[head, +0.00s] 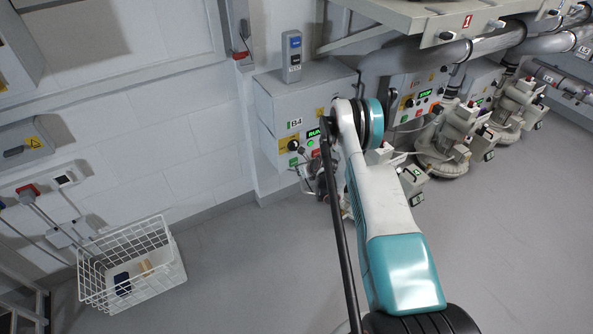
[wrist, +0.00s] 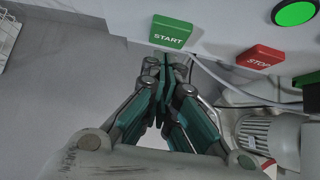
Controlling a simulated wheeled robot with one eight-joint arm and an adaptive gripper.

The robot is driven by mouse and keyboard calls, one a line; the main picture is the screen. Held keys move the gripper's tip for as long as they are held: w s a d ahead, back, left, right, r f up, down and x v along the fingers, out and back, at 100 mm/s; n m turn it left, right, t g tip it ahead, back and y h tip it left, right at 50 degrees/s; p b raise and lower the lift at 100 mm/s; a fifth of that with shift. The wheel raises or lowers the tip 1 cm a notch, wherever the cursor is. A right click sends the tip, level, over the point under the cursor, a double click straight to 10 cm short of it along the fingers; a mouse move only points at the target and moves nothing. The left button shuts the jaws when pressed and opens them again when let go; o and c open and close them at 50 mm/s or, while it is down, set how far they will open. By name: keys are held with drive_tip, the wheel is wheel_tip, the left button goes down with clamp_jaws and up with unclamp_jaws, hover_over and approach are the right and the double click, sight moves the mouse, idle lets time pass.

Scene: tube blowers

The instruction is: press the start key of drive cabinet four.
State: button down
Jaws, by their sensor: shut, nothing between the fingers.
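The drive cabinet marked B4 (head: 280,103) stands against the wall in the head view, partly hidden by my arm. In the wrist view, its green START key (wrist: 172,32) is at the top centre, with white lettering. My gripper (wrist: 167,62) is shut and empty. Its fingertips show just below the START key in the picture; whether they touch it I cannot tell. The red STOP key (wrist: 260,57) is to the right of the fingertips. A round green lamp or button (wrist: 295,13) is at the top right.
A lit RUN sign (head: 313,133) and a yellow-backed knob (head: 292,145) are on the cabinet front. Similar cabinets and blowers (head: 445,140) stand to the right. The grey floor (head: 520,250) at right is clear.

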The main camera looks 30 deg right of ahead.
drive_tip(key=v, duration=1)
drive_tip(key=shift+s, duration=0.45)
drive_tip(key=shift+d, duration=0.1)
drive_tip(key=shift+r, duration=0.15)
